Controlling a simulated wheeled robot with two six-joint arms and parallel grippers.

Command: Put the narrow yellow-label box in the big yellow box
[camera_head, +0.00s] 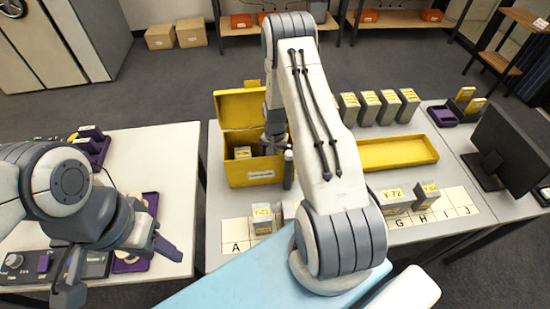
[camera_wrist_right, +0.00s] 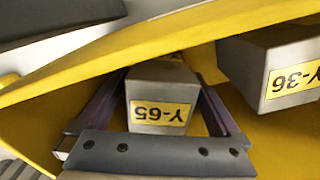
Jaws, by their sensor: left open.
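The big yellow box (camera_head: 252,172) stands open on the grey table, its lid (camera_head: 240,108) raised at the back. My right gripper reaches down into it; its tips are hard to see in the head view. In the right wrist view, the narrow box labelled Y-65 (camera_wrist_right: 160,95) is between the purple fingers of my right gripper (camera_wrist_right: 162,82), inside the yellow walls. Slim gaps show beside it, so the fingers look open around it. Another box, Y-36 (camera_wrist_right: 280,75), is beside it. My left gripper (camera_head: 115,264) is open and empty over the white table at left.
A shallow yellow tray (camera_head: 398,153) lies right of my right arm, with several grey label boxes (camera_head: 368,106) behind it. Boxes such as Y-72 (camera_head: 392,197) stand on the lettered front strip (camera_head: 460,206). A monitor (camera_head: 505,125) is at right. My right arm hides the table's middle.

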